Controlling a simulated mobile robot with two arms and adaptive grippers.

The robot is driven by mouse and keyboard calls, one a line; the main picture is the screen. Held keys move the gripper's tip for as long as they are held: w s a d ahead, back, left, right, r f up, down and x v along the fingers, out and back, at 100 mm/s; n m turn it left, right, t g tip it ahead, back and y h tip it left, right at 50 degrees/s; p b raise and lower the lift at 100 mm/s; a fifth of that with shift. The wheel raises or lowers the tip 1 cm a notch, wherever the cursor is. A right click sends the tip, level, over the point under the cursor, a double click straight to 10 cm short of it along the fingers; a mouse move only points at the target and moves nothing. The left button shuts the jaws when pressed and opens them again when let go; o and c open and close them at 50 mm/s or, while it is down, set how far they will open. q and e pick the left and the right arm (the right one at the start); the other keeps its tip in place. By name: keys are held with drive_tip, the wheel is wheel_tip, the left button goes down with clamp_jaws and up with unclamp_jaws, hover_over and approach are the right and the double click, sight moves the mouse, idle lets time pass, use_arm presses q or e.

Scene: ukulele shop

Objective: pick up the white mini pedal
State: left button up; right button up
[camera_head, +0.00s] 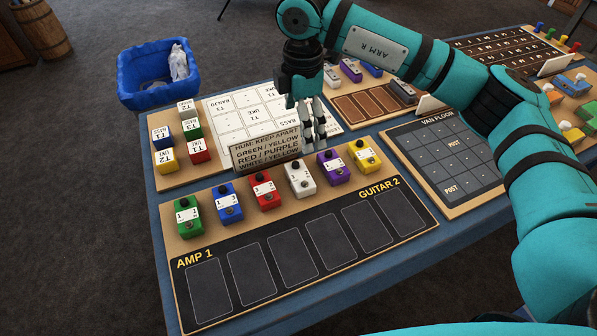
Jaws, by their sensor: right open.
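The white mini pedal (299,180) stands upright in a row of coloured pedals on the front board, between a red pedal (264,190) and a purple pedal (332,168). My right gripper (314,138) hangs pointing down just behind the white pedal and slightly to its right. It is open, holds nothing, and looks apart from the pedal. Another small whitish pedal (331,76) stands on the back board beyond my gripper. My left gripper is not in view.
A sign (266,151) stands behind the row, close to my gripper. Green (186,217), blue (227,203) and yellow (364,156) pedals fill the row. Empty dark slots (290,257) lie in front. Labelled blocks (198,152) stand left; a blue bin (150,92) is beyond the table.

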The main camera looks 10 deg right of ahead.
drive_tip(key=p, duration=0.2)
hover_over(302, 173)
wheel_tip(302, 173, down, 12)
drive_tip(key=shift+s+a+r, duration=0.1)
drive_tip(key=shift+r, duration=0.15)
wheel_tip(302, 173, down, 5)
drive_tip(key=shift+r+p, duration=0.15)
drive_tip(key=shift+p, duration=0.7)
drive_tip(key=shift+f, duration=0.45)
drive_tip(key=c, duration=1)
drive_tip(key=shift+r, duration=0.1)
drive_tip(key=shift+c, duration=0.2)
